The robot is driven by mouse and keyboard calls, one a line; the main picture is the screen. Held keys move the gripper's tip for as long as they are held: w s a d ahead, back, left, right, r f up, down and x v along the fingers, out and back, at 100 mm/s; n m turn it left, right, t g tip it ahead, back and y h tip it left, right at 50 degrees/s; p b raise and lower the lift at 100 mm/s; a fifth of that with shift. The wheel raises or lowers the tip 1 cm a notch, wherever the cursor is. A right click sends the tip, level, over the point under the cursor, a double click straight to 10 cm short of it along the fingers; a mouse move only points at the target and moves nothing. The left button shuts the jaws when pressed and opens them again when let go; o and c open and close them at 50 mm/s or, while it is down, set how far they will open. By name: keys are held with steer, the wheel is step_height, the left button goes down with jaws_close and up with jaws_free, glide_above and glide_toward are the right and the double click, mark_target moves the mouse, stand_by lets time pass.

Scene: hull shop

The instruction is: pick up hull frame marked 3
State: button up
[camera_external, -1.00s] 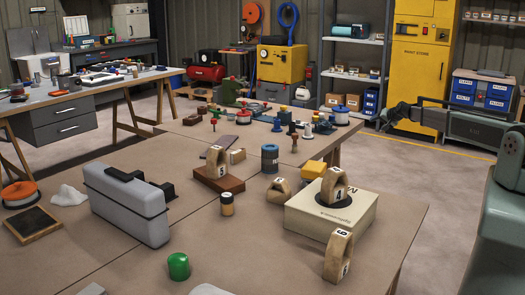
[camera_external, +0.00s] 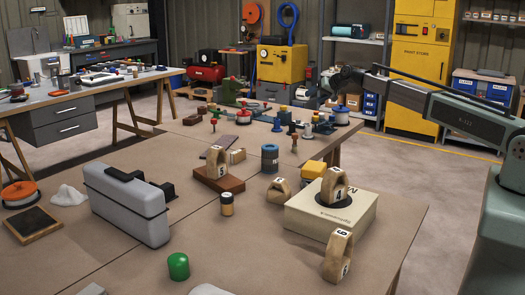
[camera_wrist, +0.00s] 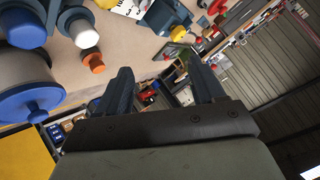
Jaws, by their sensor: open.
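Several wooden arch-shaped hull frames stand on the near table. One marked 5 (camera_external: 216,163) is on a brown block, one marked 4 (camera_external: 335,186) is on a cream box, and one whose mark looks like 6 or 9 (camera_external: 339,256) is at the front of that box. A smaller arch (camera_external: 279,190) lies left of the box; its mark is too small to read. I cannot make out a 3 on any frame. My gripper (camera_external: 345,78) is high at the back right, away from the frames. In the wrist view my gripper (camera_wrist: 160,70) is open and empty.
A grey case (camera_external: 127,205), blue ribbed jar (camera_external: 270,158), yellow block (camera_external: 314,172), small jar (camera_external: 227,204) and green cap (camera_external: 178,266) stand around the frames. The cream box (camera_external: 330,222) sits near the table's right edge. Small coloured parts crowd the table's far end.

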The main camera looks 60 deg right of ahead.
steer(key=w+a+n+g+y, duration=0.1)
steer(key=a+n+g+y, duration=0.15)
steer(key=a, duration=1.75)
steer(key=n+g+h, duration=0.2)
steer(key=n+g, duration=0.5)
steer(key=g, duration=0.1)
glide_above(279, 191)
steer(key=w+d, duration=0.1)
steer(key=d, duration=0.1)
steer(key=shift+w+a+r, duration=0.2)
steer(key=shift+a, duration=0.05)
step_height(279, 191, down, 8)
steer(key=shift+r, duration=0.1)
steer(key=shift+s+d+f, duration=0.1)
steer(key=shift+f, duration=1.25)
steer(key=shift+s+f, duration=0.1)
steer(key=shift+f, duration=1.2)
steer(key=shift+c, duration=0.5)
